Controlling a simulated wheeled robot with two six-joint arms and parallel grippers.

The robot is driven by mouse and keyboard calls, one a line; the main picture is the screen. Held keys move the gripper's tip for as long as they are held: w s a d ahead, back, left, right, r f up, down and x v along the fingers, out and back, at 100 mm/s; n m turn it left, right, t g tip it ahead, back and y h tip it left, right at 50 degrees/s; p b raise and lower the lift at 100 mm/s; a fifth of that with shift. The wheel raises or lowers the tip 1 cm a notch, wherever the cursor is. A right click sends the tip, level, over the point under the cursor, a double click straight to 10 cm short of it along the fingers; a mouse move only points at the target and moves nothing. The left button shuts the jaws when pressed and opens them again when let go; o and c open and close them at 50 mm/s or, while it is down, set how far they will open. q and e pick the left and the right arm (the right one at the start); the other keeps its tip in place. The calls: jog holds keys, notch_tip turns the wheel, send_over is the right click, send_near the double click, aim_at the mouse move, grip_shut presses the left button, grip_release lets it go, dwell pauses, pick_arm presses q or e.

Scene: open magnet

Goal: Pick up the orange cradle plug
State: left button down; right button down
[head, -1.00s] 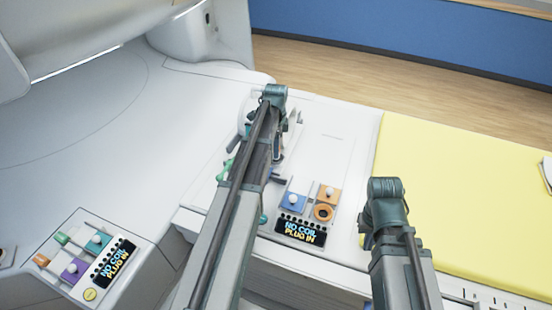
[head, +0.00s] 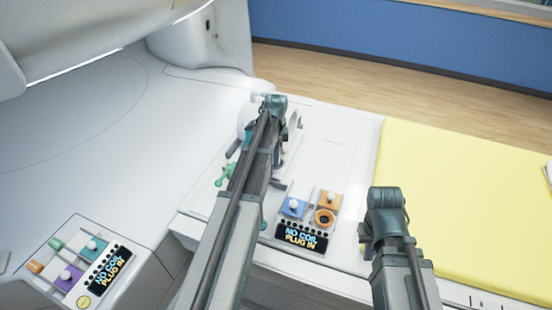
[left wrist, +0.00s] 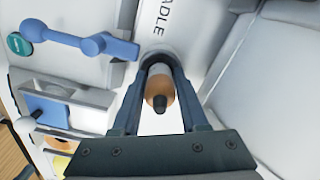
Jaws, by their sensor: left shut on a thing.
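The orange cradle plug (left wrist: 158,86), with a dark tip, sits between the two fingers of my left gripper (left wrist: 158,62) in the left wrist view. The fingers are shut on it, beside white housing with partly visible "ADLE" lettering (left wrist: 163,14). In the head view my left arm covers the plug, and the left fingers are mostly hidden near the white dock. My right gripper (head: 367,243) is low in the head view, right of the control panel, with its fingers mostly hidden by the arm.
A blue plug with a lever (left wrist: 88,42) and a blue tile (left wrist: 45,112) lie left of the plug. A yellow mat (head: 465,200) lies right.

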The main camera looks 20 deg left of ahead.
jog(key=shift+r, duration=0.1)
